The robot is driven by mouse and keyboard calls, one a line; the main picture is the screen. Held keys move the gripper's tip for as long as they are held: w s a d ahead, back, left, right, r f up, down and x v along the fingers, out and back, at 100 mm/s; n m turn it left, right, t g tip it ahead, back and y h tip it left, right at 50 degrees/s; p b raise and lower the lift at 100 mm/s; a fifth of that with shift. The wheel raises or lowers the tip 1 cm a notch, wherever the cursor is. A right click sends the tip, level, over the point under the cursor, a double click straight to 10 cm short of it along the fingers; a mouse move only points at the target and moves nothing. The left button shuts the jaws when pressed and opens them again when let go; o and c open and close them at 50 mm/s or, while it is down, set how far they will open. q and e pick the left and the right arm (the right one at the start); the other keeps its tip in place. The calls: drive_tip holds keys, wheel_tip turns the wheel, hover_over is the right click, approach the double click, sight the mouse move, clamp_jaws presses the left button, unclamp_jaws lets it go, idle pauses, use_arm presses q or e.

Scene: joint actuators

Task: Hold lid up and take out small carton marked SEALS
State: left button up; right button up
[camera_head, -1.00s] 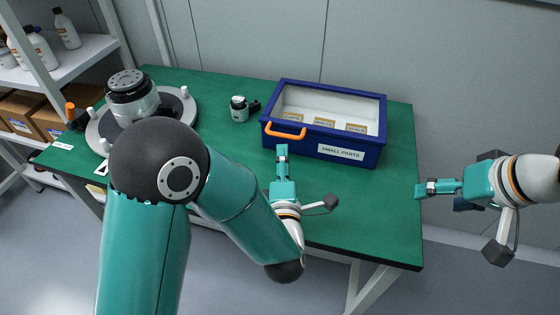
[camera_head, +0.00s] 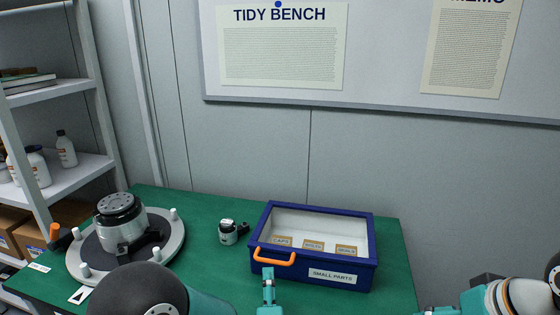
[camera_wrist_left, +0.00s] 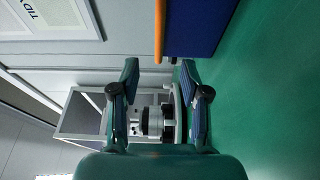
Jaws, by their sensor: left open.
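A blue box (camera_head: 311,280) labelled SMALL PARTS stands on the green bench. Its blue-framed lid (camera_head: 372,232) looks shut, with a clear window. An orange handle (camera_head: 275,257) is at the front left. Through the window I see the SEALS carton (camera_head: 346,249) at the right, beside the BOLTS carton (camera_head: 313,245) and the CAPS carton (camera_head: 282,241). My left gripper (camera_head: 268,275) is open and empty, just in front of the handle. In the left wrist view the orange handle (camera_wrist_left: 159,32) lies beyond the open fingers. My right gripper (camera_head: 430,310) is mostly cut off at the bottom edge.
A small dark actuator (camera_head: 228,233) stands left of the box. A larger actuator (camera_head: 121,226) sits on a round grey stand (camera_head: 170,243) with white pegs at the bench's left. A shelf (camera_head: 70,178) stands further left. The bench (camera_head: 394,268) is clear right of the box.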

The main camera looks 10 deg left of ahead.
use_arm(q)
drive_tip(key=shift+x, duration=2.8)
drive_tip(key=shift+w+a, duration=0.1)
clamp_jaws()
